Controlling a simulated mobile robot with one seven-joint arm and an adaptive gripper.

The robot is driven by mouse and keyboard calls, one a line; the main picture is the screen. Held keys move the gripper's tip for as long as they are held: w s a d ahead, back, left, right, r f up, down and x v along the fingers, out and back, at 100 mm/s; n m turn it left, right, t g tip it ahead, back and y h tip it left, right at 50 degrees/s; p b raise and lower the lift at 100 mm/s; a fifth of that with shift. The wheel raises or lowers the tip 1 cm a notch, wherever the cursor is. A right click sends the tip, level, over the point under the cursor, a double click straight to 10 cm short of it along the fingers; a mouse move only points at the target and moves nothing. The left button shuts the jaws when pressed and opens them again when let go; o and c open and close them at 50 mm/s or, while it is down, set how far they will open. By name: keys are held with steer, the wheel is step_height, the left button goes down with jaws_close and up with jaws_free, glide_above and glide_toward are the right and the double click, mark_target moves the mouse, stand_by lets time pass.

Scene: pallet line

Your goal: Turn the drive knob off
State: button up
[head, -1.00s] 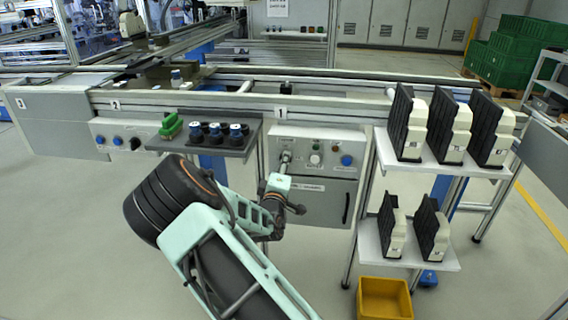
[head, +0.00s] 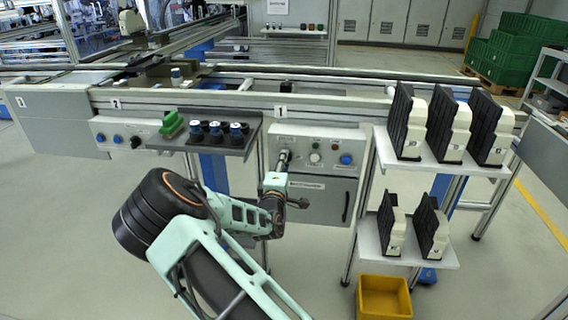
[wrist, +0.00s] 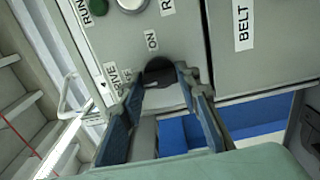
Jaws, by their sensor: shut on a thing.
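The black drive knob (wrist: 158,68) sits on the grey control panel (wrist: 135,42), and its top shows between my fingers in the wrist view. The words DRIVE and ON are printed beside it. My gripper (wrist: 163,80) is shut on the knob, with one blue-grey finger on each side. In the head view my gripper (head: 284,160) reaches the left part of the panel (head: 332,145) below the sign 1, and hides the knob there. I cannot tell exactly which mark the knob points to.
A white round control (head: 315,158) and a blue button (head: 346,159) lie right of my gripper. A cabinet door with a dark handle (head: 346,206) is below. Shelves of black-and-white parts (head: 440,160) stand right, above a yellow bin (head: 384,298). Dark blue-topped pieces (head: 216,132) stand on a left ledge.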

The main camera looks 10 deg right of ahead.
steer(key=o, duration=1.2)
steer(key=shift+c, duration=0.2)
steer(key=v, duration=1.2)
